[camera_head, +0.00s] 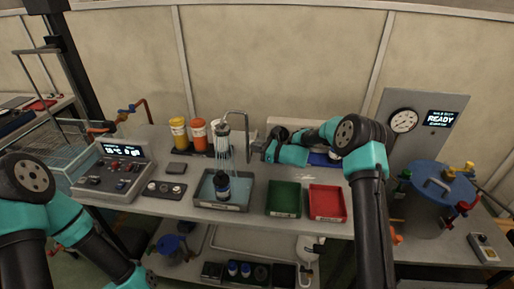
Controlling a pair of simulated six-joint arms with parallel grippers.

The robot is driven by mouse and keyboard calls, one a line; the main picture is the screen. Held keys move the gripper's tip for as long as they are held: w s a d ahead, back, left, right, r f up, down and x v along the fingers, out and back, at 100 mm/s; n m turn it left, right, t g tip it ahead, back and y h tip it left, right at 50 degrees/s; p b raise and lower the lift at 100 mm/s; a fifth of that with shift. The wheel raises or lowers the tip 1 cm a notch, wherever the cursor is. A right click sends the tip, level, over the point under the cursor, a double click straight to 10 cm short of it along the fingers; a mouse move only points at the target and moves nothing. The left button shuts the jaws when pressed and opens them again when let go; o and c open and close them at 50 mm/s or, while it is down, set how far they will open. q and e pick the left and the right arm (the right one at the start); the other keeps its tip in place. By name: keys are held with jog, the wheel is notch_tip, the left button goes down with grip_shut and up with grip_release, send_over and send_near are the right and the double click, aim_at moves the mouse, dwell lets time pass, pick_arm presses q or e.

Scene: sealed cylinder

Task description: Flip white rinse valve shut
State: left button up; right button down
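A thin metal rinse pipe (247,126) rises behind a grey basin (247,190) and bends over to a shower head (223,130). Streams of water fall from the head onto a dark bottle with a pale label (222,186) standing in the basin. I cannot make out the white rinse valve; it is too small or hidden near my gripper. My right gripper (257,148) is at the pipe's right side, pointing left, close to it. Whether its fingers touch anything or are open is too small to tell. My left arm is at the lower left; its gripper is not visible.
A green tray (285,198) and a red tray (327,202) lie right of the basin. Yellow (179,134) and orange (199,135) jars stand behind it. A control box (117,170) is at left. A blue-lidded vessel (437,188) stands at right.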

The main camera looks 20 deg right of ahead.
jog(key=shift+w+a, duration=0.2)
jog(key=shift+a, duration=0.5)
jog(key=shift+w+a, duration=0.25)
jog(key=shift+a, duration=0.4)
jog(key=shift+w+a, duration=0.2)
jog(key=shift+a, duration=0.5)
jog(key=shift+d, duration=0.1)
jog(key=v, duration=1.7)
jog(key=shift+f, duration=0.1)
